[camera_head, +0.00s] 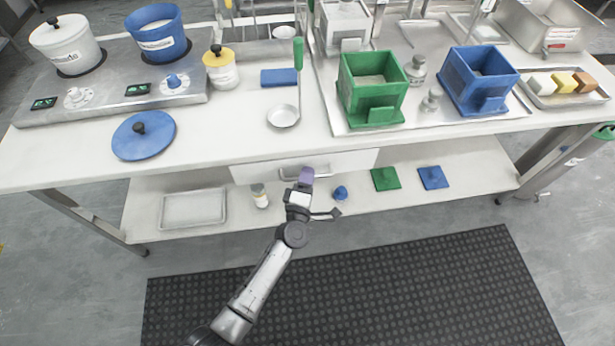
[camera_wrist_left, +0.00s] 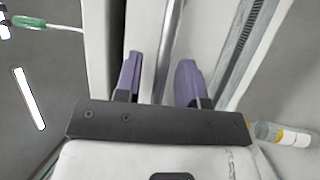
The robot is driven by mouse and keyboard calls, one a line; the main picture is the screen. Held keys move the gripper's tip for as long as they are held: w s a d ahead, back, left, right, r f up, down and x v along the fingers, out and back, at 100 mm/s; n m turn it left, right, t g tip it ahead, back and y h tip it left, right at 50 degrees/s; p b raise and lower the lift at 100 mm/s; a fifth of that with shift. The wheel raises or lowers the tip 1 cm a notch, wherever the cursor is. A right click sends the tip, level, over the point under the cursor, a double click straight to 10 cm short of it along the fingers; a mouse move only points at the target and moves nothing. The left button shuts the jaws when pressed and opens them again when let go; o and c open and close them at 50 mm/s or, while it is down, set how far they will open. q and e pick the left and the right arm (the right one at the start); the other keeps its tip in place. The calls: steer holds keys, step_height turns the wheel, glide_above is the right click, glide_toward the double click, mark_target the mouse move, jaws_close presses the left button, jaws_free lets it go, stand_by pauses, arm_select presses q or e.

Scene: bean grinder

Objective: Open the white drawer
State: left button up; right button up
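The white drawer (camera_head: 345,162) sits under the front edge of the table, with its front panel facing me and looking closed. Its thin metal handle (camera_head: 284,174) runs along the front, partly hidden by my gripper. My left gripper (camera_head: 306,175) is at the drawer front, over the handle's right part. In the left wrist view its two purple fingers (camera_wrist_left: 159,80) are spread apart. A thin grey bar, seemingly the handle (camera_wrist_left: 171,40), runs between them; I cannot tell whether either finger touches it. My right gripper is not in view.
The table (camera_head: 225,140) carries pots, a ladle (camera_head: 283,116), a green hopper (camera_head: 372,90) and a blue hopper (camera_head: 478,82). The shelf below holds a tray (camera_head: 193,208), a small bottle (camera_head: 260,196) and coloured squares.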

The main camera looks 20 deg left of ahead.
arm_select(q)
steer(key=shift+w, duration=0.15)
steer(key=shift+c, duration=0.4)
jaws_close()
